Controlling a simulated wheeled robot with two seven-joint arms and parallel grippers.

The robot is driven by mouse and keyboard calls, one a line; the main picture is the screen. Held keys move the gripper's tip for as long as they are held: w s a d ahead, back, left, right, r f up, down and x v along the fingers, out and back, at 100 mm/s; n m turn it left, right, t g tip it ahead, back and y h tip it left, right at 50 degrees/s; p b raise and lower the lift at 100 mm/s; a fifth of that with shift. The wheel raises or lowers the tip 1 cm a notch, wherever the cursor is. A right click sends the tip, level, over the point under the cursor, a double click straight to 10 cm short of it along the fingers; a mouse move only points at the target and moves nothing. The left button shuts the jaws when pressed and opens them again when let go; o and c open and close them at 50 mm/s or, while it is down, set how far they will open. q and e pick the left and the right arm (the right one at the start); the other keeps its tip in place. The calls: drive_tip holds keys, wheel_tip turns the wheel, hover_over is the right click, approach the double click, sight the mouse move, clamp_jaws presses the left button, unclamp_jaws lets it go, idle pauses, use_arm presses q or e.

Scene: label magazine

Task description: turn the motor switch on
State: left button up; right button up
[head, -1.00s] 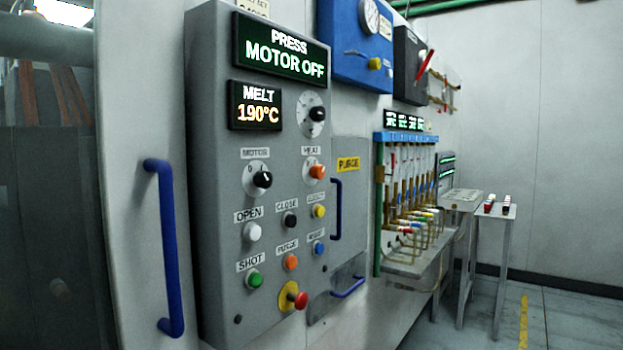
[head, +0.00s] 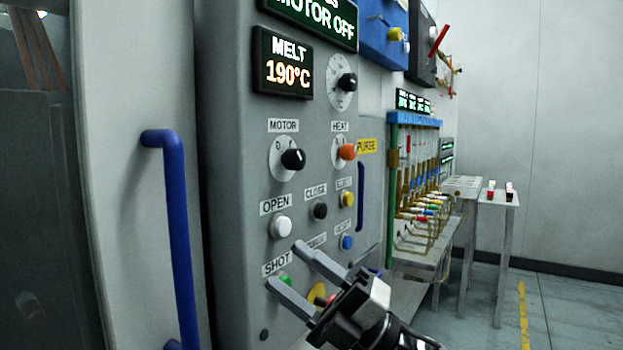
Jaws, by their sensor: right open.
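The motor switch (head: 292,159) is a black rotary knob on a white round dial, under the label MOTOR on the grey control panel (head: 230,200). The display (head: 318,20) at the panel's top reads MOTOR OFF. My right gripper (head: 290,266) is in the lower middle of the head view, open and empty, its two fingers pointing up and left toward the panel. It is below the motor switch and apart from it. It hides part of the SHOT button, the PURGE button and the red stop button. My left gripper is not in view.
An orange HEAT knob (head: 346,151) is right of the motor switch. A white OPEN button (head: 281,227) and a black CLOSE button (head: 319,210) sit below. A blue door handle (head: 177,240) stands out at left. Small tables (head: 498,200) are at the back right.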

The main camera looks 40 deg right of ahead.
drive_tip(key=s+r+n+g+y, duration=0.3)
drive_tip(key=r+n+g, duration=0.35)
drive_tip(key=n, duration=0.55)
drive_tip(key=n+t+h+b, duration=0.25)
drive_tip(key=t+h, duration=0.25)
drive_tip(key=h, duration=0.8)
approach(301, 161)
drive_tip(key=shift+g, duration=0.25)
drive_tip(key=p+x, duration=0.1)
drive_tip(key=x, duration=0.1)
drive_tip(key=p+x, duration=0.2)
drive_tip(key=x, duration=0.1)
drive_tip(key=p+x, duration=0.2)
drive_tip(key=x, duration=0.1)
drive_tip(key=shift+r, duration=0.35)
drive_tip(key=shift+w+a+f, duration=0.1)
drive_tip(key=shift+w+a, duration=0.1)
drive_tip(key=shift+w, duration=0.25)
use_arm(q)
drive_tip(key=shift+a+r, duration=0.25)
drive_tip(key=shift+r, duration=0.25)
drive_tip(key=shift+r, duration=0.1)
use_arm(e)
drive_tip(key=c, duration=1)
